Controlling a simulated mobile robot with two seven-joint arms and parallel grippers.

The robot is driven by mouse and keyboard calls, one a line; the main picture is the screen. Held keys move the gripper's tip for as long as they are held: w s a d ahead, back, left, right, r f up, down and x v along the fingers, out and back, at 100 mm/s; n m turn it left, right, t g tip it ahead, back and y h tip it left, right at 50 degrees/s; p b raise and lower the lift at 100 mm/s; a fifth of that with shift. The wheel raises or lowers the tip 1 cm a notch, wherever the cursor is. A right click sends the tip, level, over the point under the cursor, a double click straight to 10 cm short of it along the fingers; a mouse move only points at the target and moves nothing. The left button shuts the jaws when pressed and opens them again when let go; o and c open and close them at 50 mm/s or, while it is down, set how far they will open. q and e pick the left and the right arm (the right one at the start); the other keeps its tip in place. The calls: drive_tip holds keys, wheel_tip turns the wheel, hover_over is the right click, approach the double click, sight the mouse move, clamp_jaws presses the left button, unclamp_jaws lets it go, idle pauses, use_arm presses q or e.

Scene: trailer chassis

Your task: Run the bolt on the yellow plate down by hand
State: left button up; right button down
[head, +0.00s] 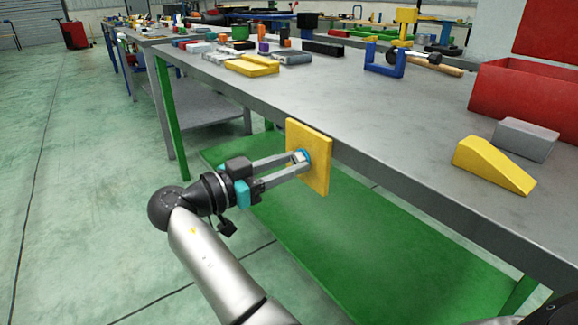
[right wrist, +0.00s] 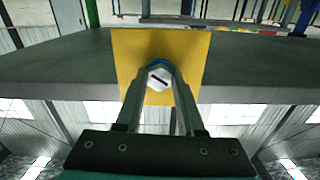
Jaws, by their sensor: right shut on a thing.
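The yellow plate (head: 318,172) stands upright at the front edge of the grey workbench. The bolt (head: 300,156) has a pale head with a blue ring behind it, against the plate's face. My right gripper (head: 298,164) reaches the plate and its fingers are shut on the bolt head. In the right wrist view the yellow plate (right wrist: 190,50) fills the middle, and the bolt head (right wrist: 158,80), silvery with a dark slot, sits between the two fingertips. The bolt's shank is hidden. My left gripper is not in view.
The workbench (head: 400,140) carries a yellow wedge (head: 494,165), a grey block (head: 524,139) and a red bin (head: 525,100) on the right. A blue bracket (head: 384,60) and a hammer (head: 436,62) lie further back. The green lower shelf (head: 370,235) is clear, with open floor to the left.

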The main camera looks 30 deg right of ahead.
drive_tip(key=m, duration=0.4)
drive_tip(key=shift+a+m, duration=0.2)
drive_tip(key=shift+m, duration=0.2)
idle(0.4)
drive_tip(key=c, duration=0.7)
unclamp_jaws()
drive_tip(key=shift+a, duration=0.1)
drive_tip(key=shift+o, duration=0.9)
drive_tip(key=shift+d, duration=0.2)
